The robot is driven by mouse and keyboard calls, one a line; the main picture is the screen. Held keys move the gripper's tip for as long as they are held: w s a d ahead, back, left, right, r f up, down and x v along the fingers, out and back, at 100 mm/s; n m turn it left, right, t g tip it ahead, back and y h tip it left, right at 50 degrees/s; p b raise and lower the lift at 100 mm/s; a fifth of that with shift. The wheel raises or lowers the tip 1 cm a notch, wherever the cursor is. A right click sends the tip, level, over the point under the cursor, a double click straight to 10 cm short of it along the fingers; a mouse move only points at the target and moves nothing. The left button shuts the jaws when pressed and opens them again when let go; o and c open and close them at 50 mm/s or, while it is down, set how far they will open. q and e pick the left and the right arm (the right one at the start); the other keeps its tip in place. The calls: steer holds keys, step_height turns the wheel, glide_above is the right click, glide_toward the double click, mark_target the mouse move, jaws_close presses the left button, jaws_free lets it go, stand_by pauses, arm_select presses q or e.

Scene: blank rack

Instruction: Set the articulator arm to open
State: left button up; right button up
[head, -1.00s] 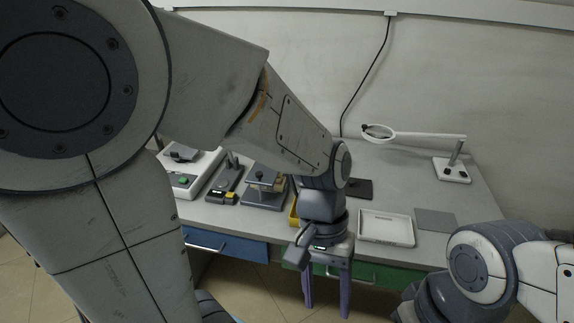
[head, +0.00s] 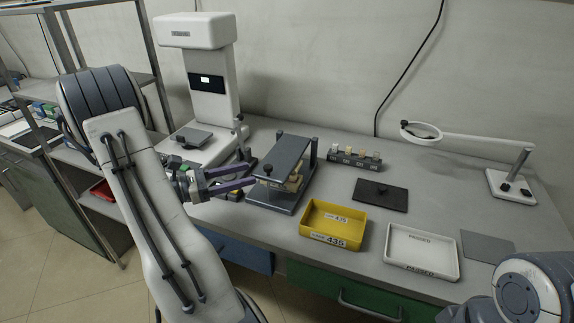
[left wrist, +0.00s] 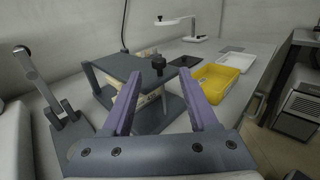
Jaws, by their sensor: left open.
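The articulator (head: 287,157) is a dark grey frame at the table's front edge, left of the yellow tray. Its upper arm is a flat plate lying roughly level above the base, with pale casts (head: 294,182) between them. A black knob (head: 268,170) stands at the plate's near end; it also shows in the left wrist view (left wrist: 158,66). My left gripper (head: 252,175) is open and empty, its purple fingers pointing at the knob end from the left. In the left wrist view the knob appears between the fingertips (left wrist: 160,73); contact cannot be told. My right gripper is out of view.
A yellow tray (head: 333,220) and a white tray (head: 422,252) lie to the right, with a dark plate (head: 380,195) behind. A small rack (head: 354,160) stands behind the articulator. A white machine (head: 208,85) stands to the left. A magnifier lamp (head: 470,143) is at the right.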

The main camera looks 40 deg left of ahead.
mark_target(279, 172)
arm_select(q)
steer(key=x, duration=1)
steer(key=shift+w, duration=0.15)
steer(key=shift+a, duration=0.1)
jaws_close()
stand_by(1.0)
